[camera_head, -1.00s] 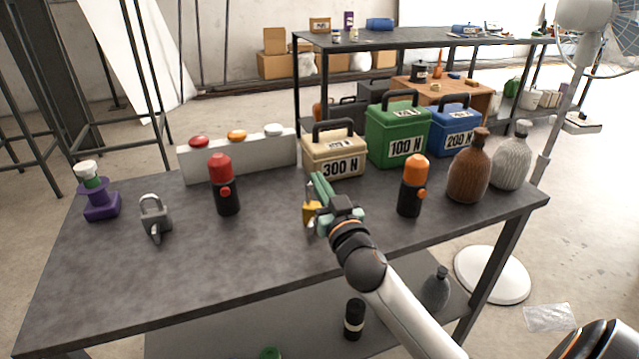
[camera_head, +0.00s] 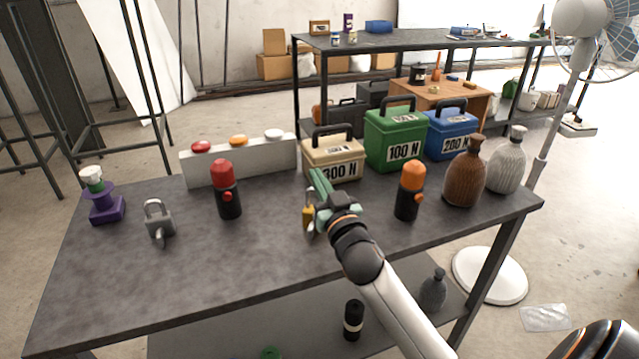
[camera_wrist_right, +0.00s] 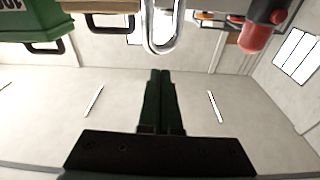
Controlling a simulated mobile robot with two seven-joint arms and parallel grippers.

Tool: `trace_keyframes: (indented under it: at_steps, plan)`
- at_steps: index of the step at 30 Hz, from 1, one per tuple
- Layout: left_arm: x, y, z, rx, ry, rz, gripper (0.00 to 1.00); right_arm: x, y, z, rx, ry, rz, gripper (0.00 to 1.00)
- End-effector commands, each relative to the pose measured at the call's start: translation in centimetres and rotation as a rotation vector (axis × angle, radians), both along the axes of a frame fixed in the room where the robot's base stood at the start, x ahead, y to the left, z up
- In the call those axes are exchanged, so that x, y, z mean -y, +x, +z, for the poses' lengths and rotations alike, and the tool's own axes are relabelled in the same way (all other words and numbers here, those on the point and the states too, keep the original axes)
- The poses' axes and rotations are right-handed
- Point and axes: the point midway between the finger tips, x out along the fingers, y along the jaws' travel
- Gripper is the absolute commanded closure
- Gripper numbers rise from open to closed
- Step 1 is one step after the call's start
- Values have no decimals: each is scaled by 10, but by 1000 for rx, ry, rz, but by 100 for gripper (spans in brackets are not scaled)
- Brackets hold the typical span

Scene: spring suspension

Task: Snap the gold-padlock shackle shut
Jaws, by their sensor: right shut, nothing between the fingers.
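The gold padlock (camera_head: 308,217) stands on the dark table near its middle, partly hidden by my right gripper in the head view. Its silver shackle (camera_wrist_right: 163,28) shows in the wrist view, upside down at the top centre. Whether the shackle is seated in the body I cannot tell. My right gripper (camera_head: 317,177) is shut and empty, close beside and above the padlock. In the wrist view its dark green fingers (camera_wrist_right: 160,74) point towards the shackle's arch, with a small gap in the picture. Contact cannot be made out. My left gripper is not in view.
A grey padlock (camera_head: 160,222) stands at the left. A red-topped bottle (camera_head: 226,190) and an orange-topped bottle (camera_head: 409,190) flank the gold padlock. Tan (camera_head: 333,158), green (camera_head: 397,138) and blue cases stand behind. The table's front middle is clear.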

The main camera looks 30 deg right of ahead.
Motion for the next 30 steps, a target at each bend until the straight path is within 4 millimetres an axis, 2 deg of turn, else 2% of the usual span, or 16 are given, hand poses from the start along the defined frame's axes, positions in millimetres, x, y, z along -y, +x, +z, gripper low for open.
trace_keyframes:
  at_steps: [1, 2, 5, 9, 15, 21, 30]
  plan:
    - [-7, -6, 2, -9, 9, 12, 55, 0, -2, 9, 3, 0, 1, 100]
    - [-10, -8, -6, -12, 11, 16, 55, -3, -11, 2, 0, 2, 1, 100]
    - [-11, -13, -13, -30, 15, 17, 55, -8, -32, -1, 3, 1, 1, 100]
    - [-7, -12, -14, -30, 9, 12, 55, -14, -58, -3, 5, 0, 0, 100]
    - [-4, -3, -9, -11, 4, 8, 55, -21, -85, -5, 7, -1, 0, 100]
    - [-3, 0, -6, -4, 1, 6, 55, -23, -95, -5, 8, -3, 0, 100]
    - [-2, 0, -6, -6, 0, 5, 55, -23, -95, -4, 9, -3, -1, 100]
